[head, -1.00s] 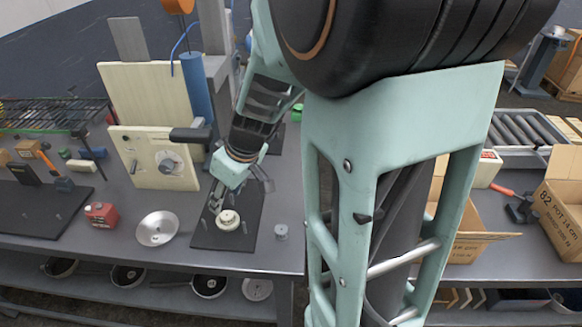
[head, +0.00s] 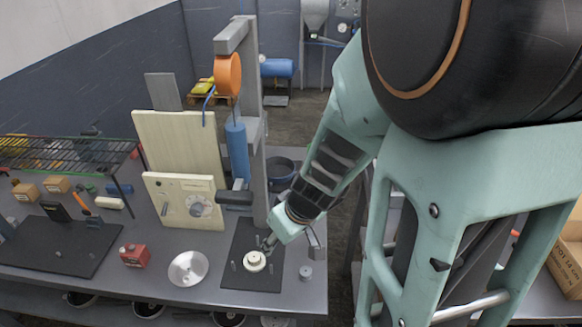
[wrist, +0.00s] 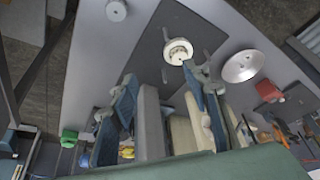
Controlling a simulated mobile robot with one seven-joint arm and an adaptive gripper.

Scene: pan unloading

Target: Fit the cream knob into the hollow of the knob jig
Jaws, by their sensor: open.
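The cream knob (head: 254,261) is a pale round piece on a black mat (head: 238,276) near the front of the bench. In the wrist view it (wrist: 178,50) looks like a cream ring with a paler disc and a dark gap inside. I cannot separate a knob jig or its hollow from this round piece. My gripper (head: 288,243) is above and right of the knob in the head view. In the wrist view its fingers (wrist: 163,84) are spread apart and empty, with one fingertip close to the knob's lower edge. I cannot tell whether they touch.
A shallow metal dish (head: 188,268) and a red block (head: 134,256) lie left of the mat. A small grey cylinder (head: 305,271) stands to its right. A cream panel with a dial (head: 186,205) and a grey post (head: 251,150) stand behind.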

